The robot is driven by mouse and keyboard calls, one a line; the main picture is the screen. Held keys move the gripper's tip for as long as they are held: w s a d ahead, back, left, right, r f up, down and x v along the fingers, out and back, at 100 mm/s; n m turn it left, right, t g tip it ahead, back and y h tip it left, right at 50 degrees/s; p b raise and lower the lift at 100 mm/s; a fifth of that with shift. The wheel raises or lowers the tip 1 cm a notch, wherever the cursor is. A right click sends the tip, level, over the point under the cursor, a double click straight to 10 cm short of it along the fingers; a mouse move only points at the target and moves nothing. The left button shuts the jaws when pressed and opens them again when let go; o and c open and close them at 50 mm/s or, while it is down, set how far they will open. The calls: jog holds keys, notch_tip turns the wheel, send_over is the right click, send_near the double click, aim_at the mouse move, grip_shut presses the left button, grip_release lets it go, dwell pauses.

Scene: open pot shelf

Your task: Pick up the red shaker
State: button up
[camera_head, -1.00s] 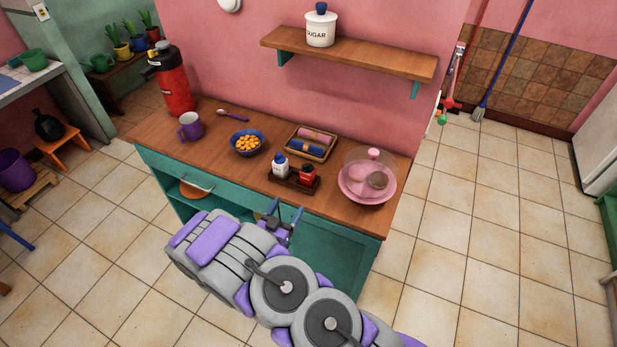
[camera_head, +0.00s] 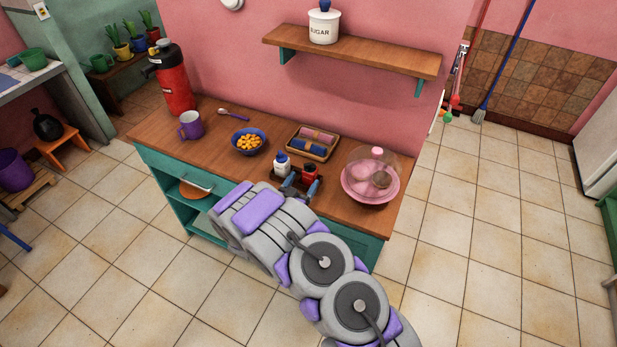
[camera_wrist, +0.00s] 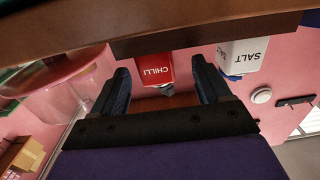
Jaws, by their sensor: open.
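The red shaker (camera_head: 310,170) stands on a small dark tray on the wooden counter, partly behind my gripper in the head view. In the wrist view, which is upside down, the red shaker (camera_wrist: 154,68) reads CHILLI and appears between my two fingers. My gripper (camera_wrist: 160,78) is open, with a finger to each side of the shaker and no visible contact. In the head view my gripper (camera_head: 300,184) is at the front of the tray, and its finger tips are partly hard to make out.
A white salt shaker (camera_head: 282,165) with a blue top stands close to the left of the red one. A glass-domed pink cake stand (camera_head: 371,195) is at the right. A towel basket (camera_head: 313,155) is behind, and a bowl of orange food (camera_head: 249,142) is left.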

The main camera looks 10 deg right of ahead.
aim_at(307, 177)
jog(key=x, duration=0.2)
jog(key=b+x, duration=0.1)
jog(key=x, duration=0.2)
jog(key=shift+s+d, duration=0.15)
jog(key=shift+d, duration=0.15)
jog(key=shift+a, duration=0.1)
jog(key=shift+a, duration=0.2)
jog(key=shift+c, duration=1.1)
jog(key=shift+d, duration=0.15)
jog(key=c, duration=0.9)
jog(key=shift+r, duration=0.2)
jog(key=shift+c, duration=0.2)
